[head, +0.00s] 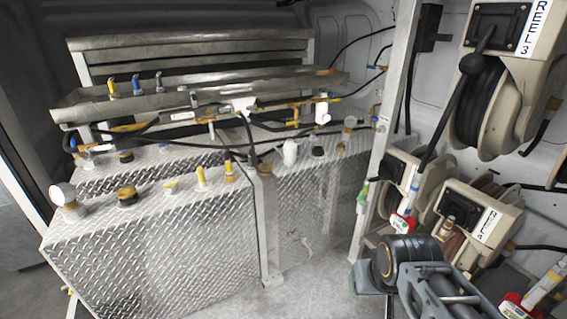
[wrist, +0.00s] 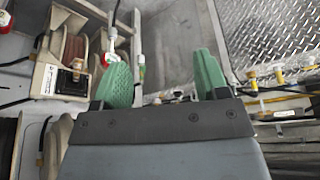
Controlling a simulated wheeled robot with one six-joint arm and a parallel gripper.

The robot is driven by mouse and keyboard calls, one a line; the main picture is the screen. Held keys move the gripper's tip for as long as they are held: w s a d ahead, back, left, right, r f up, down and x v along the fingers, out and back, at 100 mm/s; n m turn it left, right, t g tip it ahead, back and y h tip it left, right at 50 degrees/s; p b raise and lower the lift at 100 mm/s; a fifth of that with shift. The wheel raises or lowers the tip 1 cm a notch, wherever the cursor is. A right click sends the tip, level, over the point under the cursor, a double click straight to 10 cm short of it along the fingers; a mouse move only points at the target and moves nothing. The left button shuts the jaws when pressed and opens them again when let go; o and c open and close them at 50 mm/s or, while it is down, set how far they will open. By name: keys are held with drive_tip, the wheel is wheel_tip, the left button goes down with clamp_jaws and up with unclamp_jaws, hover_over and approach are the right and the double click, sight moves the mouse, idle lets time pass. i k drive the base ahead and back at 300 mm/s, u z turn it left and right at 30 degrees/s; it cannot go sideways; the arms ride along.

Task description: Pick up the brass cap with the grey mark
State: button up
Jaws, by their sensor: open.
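A small brass cap (head: 448,223) stands on the dark panel of the reel 4 housing at lower right in the head view. Its top looks greyish, but a mark is too small to make out surely. In the wrist view a small brass piece on a dark panel (wrist: 77,65) shows at left, outside my fingers. My gripper (wrist: 162,55) is open, its two green fingers wide apart with nothing held. It is apart from the cap. Other brass caps (head: 126,195) sit on the diamond-plate tank at left; I see no clear grey mark on them.
Reel 3 (head: 485,100) hangs at upper right. The reel 4 housing (head: 505,215) and another reel stand close to my arm. A metal post (head: 385,130) rises between the reels and the tanks (head: 150,250). Hoses cross the tank tops. Grey floor (head: 310,292) is bare at bottom centre.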

sight(265, 167)
drive_tip(key=z, duration=0.4)
drive_tip(key=i, duration=1.8)
drive_tip(key=u, duration=1.05)
drive_tip(key=i, duration=0.65)
drive_tip(key=u, duration=0.75)
